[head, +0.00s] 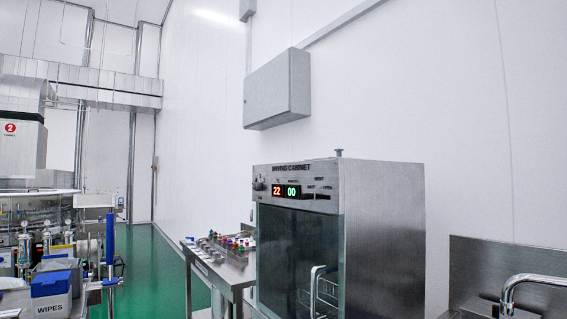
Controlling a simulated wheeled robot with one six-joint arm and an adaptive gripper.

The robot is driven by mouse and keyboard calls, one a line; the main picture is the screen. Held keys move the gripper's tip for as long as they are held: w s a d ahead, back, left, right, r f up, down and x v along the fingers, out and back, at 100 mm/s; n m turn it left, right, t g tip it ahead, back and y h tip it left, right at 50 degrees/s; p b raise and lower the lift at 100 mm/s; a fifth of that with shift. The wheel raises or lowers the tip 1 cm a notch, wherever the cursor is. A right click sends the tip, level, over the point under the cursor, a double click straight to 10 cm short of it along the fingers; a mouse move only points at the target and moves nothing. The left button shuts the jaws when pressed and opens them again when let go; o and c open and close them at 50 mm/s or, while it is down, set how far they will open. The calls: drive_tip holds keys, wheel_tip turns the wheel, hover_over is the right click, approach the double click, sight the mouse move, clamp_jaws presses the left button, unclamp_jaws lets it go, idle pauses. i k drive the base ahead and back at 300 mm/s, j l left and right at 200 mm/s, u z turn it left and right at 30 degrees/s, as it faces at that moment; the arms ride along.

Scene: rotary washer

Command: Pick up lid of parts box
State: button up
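I cannot pick out a parts box or its lid for certain. A box marked WIPES with a blue top (51,284) stands at the lower left. Just behind it is a grey container (58,264), partly hidden by the WIPES box; whether it has a lid is not clear. My gripper is not in view.
A drying cabinet (385,235) with a glass door stands right of centre. Beside it a steel table (234,272) bears several small coloured items. A tap (531,279) is at the lower right. Green floor (147,270) lies open between the left equipment and the table.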

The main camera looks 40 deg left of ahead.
sight(339, 155)
drive_tip(key=u, duration=1.35)
drive_tip(key=z, duration=1.8)
drive_tip(key=k+j, duration=0.1)
drive_tip(key=j, duration=0.45)
drive_tip(key=k+j, duration=0.1)
drive_tip(key=j, duration=0.45)
